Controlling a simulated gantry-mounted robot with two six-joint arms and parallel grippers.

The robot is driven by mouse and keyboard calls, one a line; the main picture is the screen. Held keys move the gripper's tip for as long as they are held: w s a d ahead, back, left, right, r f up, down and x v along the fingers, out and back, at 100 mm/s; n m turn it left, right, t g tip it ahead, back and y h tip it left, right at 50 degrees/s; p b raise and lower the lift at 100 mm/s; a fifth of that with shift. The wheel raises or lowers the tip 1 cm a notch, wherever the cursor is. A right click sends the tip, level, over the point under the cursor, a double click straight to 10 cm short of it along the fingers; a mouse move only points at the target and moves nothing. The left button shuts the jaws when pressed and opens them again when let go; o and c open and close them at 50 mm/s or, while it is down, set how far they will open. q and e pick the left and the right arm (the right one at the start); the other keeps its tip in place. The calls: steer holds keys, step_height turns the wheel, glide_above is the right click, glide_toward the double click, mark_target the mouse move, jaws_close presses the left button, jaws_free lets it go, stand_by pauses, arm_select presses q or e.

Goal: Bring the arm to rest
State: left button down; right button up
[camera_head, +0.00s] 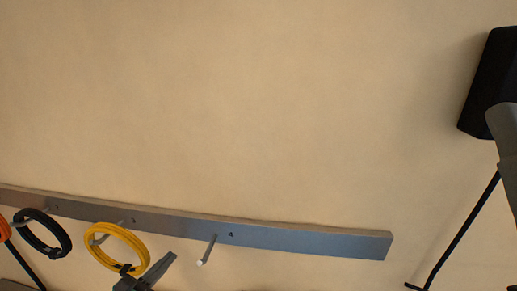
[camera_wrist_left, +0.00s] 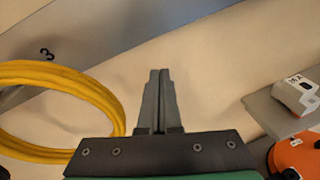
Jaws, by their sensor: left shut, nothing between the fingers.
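My left gripper (camera_head: 166,264) shows at the bottom of the head view, just right of a yellow coil (camera_head: 117,249). In the left wrist view its two fingers (camera_wrist_left: 158,78) are together, with nothing between them. There the yellow coil (camera_wrist_left: 62,78) is to the left of the fingers, apart from them, near a label "3". In the head view the coil hangs on a peg of the grey rail (camera_head: 310,238). My right gripper is not in view.
A black coil (camera_head: 42,233) hangs further left, with an orange thing (camera_head: 3,230) at the edge. The peg (camera_head: 208,250) by label "4" is bare. A black box (camera_head: 488,85) is at the right. The wrist view shows a white device (camera_wrist_left: 297,94) and an orange object (camera_wrist_left: 296,157).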

arm_select(q)
steer(key=s+d+r+m+t+h, duration=0.1)
steer(key=s+d+r+m+t, duration=0.2)
steer(key=r, duration=0.6)
steer(key=s+d+r+m+t+h, duration=0.1)
steer(key=d+r+m, duration=0.4)
steer(key=r, duration=0.5)
steer(key=s+d+r+m+t, duration=0.2)
steer(key=r+m, duration=0.3)
steer(key=r, duration=0.4)
steer(key=s+a+r+m+t+y, duration=0.3)
steer(key=s+r+m+t+y, duration=0.25)
steer(key=s+r+m, duration=1.1)
step_height(320, 180, down, 42)
steer(key=w+m+h+b, duration=0.1)
steer(key=b, duration=3.9)
steer(key=shift+w+f+t, duration=0.25)
steer(key=shift+w+t, duration=0.05)
steer(key=shift+t, duration=0.05)
